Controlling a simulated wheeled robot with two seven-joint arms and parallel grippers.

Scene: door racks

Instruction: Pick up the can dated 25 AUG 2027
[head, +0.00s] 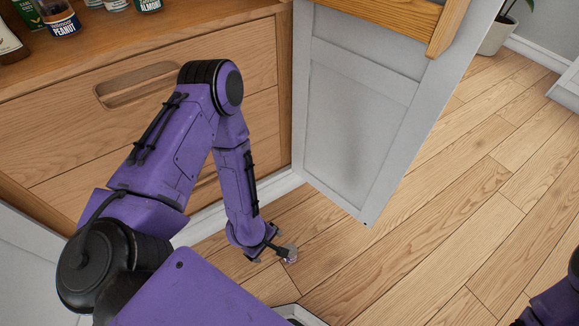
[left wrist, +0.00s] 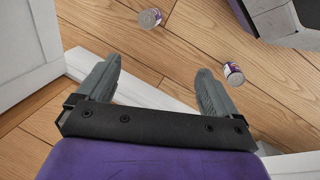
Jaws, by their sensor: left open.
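Two small cans with purple and white labels are on the wooden floor in the left wrist view. One can (left wrist: 150,18) lies beyond the fingertips, near the top middle. The other can (left wrist: 233,74) is just outside the right-hand finger. No date can be read on either. My left gripper (left wrist: 158,65) is open, with bare floor between its fingers. In the head view my left gripper (head: 270,247) is low by the cabinet's foot, with a small can (head: 291,255) at its fingertips; the rest is hidden. My right gripper is out of view.
A wooden drawer cabinet (head: 60,125) with jars (head: 62,22) on its shelf stands on the left. An open grey door (head: 345,120) stands beside my left arm. A plant pot (head: 497,35) is at the far right. The floor (head: 430,240) right of the door is clear.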

